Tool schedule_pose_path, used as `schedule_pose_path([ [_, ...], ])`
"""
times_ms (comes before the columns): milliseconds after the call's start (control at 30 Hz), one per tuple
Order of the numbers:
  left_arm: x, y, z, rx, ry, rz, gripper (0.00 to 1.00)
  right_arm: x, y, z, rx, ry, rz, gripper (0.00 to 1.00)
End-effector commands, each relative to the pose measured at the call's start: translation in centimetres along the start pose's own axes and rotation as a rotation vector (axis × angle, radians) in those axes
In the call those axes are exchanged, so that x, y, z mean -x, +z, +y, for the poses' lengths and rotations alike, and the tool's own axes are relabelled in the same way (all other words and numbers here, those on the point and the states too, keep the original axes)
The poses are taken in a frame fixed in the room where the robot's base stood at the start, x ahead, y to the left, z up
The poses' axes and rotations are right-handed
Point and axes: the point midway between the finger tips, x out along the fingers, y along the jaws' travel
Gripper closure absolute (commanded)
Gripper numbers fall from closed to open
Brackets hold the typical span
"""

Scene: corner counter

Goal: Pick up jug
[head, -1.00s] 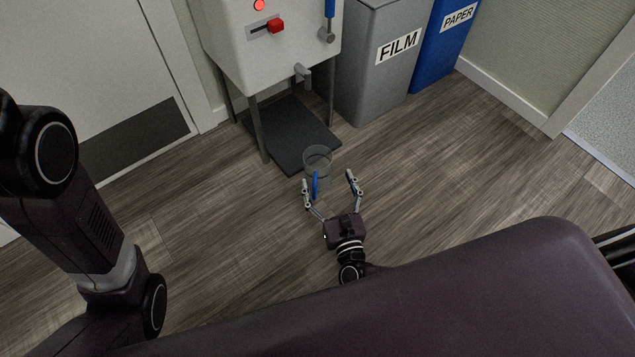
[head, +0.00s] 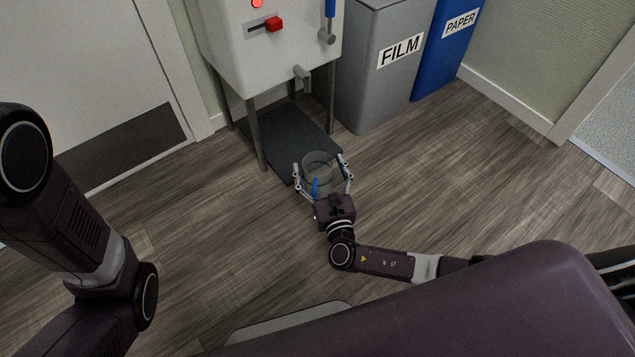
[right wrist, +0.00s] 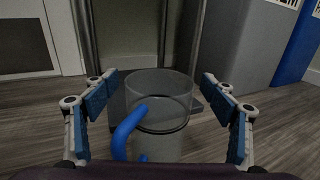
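The jug (head: 318,165) is a clear, see-through vessel with a blue handle. In the head view it is in front of the machine's dark mat, with its handle toward my wrist. My right gripper (head: 323,169) is open, with one finger on each side of the jug. In the right wrist view the jug (right wrist: 160,104) is upright between the blue-padded fingers of the gripper (right wrist: 163,105), with a visible gap on both sides. The jug's base is hidden at the bottom of that view. My left arm shows at the left of the head view, but its gripper is out of frame.
A white machine (head: 268,45) on thin legs, with a red lever and a spout, stands behind the jug over a dark mat (head: 290,140). A grey FILM bin (head: 378,85) and a blue PAPER bin (head: 440,60) stand to its right. The wooden floor (head: 440,170) on the right is clear.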

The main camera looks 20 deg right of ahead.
Motion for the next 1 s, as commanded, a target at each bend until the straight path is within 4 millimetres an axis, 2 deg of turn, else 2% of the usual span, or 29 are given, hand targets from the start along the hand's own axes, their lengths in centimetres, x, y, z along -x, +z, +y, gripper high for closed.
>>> schedule_pose_path([
  [67,0.0,0.0,0.0,0.000,0.000,0.000,0.60,0.0,0.0,0.0,0.000,0.000,0.000,0.31],
  [533,0.0,0.0,0.0,0.000,0.001,0.000,0.60,0.1,-0.1,0.0,0.000,0.000,0.001,0.83],
  [833,-0.2,0.1,0.0,0.000,0.001,0.000,0.60,0.0,0.2,0.0,0.000,-0.001,0.000,0.83],
  [1000,-1.0,0.4,-0.2,0.000,0.000,-0.001,0.60,0.0,1.4,0.0,0.000,-0.001,0.000,0.83],
])
